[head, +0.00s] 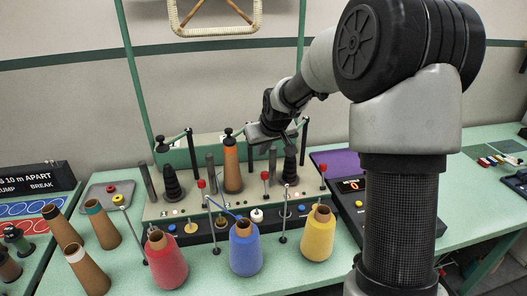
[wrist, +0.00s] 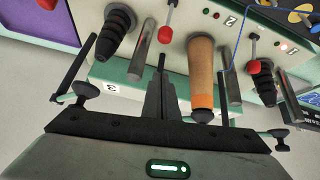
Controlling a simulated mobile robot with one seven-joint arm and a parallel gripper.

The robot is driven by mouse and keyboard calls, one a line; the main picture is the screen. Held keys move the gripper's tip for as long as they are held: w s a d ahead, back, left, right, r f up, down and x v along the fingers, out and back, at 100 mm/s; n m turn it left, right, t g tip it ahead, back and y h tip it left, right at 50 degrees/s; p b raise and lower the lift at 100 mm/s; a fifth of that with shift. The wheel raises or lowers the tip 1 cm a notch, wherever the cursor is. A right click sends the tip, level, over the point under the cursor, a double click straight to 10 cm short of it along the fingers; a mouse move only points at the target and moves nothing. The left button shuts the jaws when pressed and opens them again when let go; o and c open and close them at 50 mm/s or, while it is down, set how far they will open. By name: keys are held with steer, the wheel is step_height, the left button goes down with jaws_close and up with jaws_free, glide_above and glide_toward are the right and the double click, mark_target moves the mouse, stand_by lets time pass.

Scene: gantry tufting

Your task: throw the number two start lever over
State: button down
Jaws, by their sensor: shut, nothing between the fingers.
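The tufting machine panel (head: 180,208) carries three upright levers with red knobs. The middle lever (head: 265,178) looks like number two; it shows in the wrist view with its red knob (wrist: 166,35), beside a "2" label (wrist: 230,20). Its fellows are the left lever (head: 201,185) and the right lever (head: 323,170). My gripper (head: 265,135) is shut and empty, above the back of the panel. In the wrist view its closed fingers (wrist: 160,85) lie between an orange yarn cone (wrist: 202,75) and a metal post, apart from the middle knob.
Black cone holders (head: 171,183) and grey posts flank the orange cone. Red (head: 167,262), blue (head: 245,250) and yellow (head: 319,236) yarn cones stand in front, with thin guide rods between. A blue strand runs up from the blue cone. Bare cones stand at left.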

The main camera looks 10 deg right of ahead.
steer(key=x, duration=0.8)
steer(key=shift+s+d+f+p, duration=0.1)
steer(key=shift+s+d+p, duration=0.1)
steer(key=shift+s, duration=0.9)
steer(key=shift+s+d+f+p, duration=0.1)
steer(key=shift+s+p, duration=0.05)
steer(key=shift+s, duration=0.95)
steer(key=shift+s, duration=0.1)
